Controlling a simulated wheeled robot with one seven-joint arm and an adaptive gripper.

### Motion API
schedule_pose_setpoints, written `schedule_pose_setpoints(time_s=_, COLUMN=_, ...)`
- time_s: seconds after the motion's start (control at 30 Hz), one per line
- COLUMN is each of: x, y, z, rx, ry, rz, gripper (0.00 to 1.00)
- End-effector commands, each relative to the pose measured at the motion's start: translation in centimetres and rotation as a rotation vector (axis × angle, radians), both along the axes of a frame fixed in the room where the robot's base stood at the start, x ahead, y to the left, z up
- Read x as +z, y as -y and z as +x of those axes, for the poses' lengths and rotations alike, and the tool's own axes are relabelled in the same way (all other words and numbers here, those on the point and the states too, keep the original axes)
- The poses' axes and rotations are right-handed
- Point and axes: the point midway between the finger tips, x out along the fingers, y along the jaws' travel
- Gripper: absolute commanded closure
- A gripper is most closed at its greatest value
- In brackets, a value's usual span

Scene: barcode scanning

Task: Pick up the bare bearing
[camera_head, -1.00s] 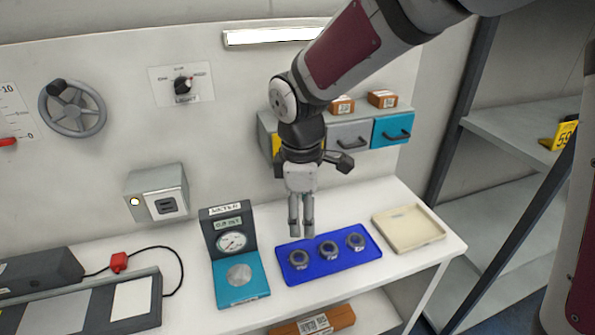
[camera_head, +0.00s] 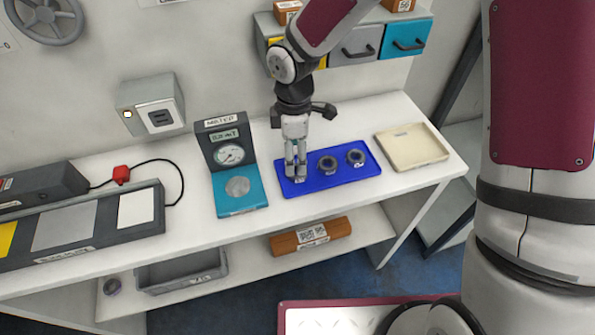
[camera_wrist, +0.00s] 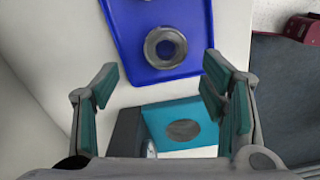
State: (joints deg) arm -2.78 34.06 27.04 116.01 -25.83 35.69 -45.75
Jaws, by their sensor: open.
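Dark grey ring-shaped bearings sit on a blue tray (camera_head: 332,185): a middle one (camera_head: 327,165), a right one (camera_head: 355,157), and a left one almost hidden behind my fingers. My gripper (camera_head: 295,172) points down over the left end of the tray, at the left bearing. In the wrist view, my gripper (camera_wrist: 160,84) has its two fingers wide apart with nothing between them. One bearing (camera_wrist: 165,47) shows whole on the tray (camera_wrist: 121,25), ahead of the fingertips. I cannot tell which bearing is the bare one.
A teal meter (camera_head: 241,202) stands just left of the tray. A cream tray (camera_head: 412,163) lies to the right. Drawers (camera_head: 358,44) are behind my wrist. The lower shelf holds a brown box (camera_head: 311,237), a grey bin (camera_head: 182,271) and a small dark ring (camera_head: 112,286).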

Motion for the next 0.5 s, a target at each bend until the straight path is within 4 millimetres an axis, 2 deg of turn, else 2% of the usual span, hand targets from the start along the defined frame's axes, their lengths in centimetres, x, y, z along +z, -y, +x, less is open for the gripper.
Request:
schedule_pose_setpoints(time_s=0.3, x=-4.0, y=0.6, z=-0.8, rx=0.000, ry=-0.004, rz=-0.001, gripper=0.34)
schedule_pose_setpoints(time_s=0.5, x=-5.1, y=0.6, z=-0.6, rx=0.000, ry=-0.001, rz=-0.001, gripper=0.34)
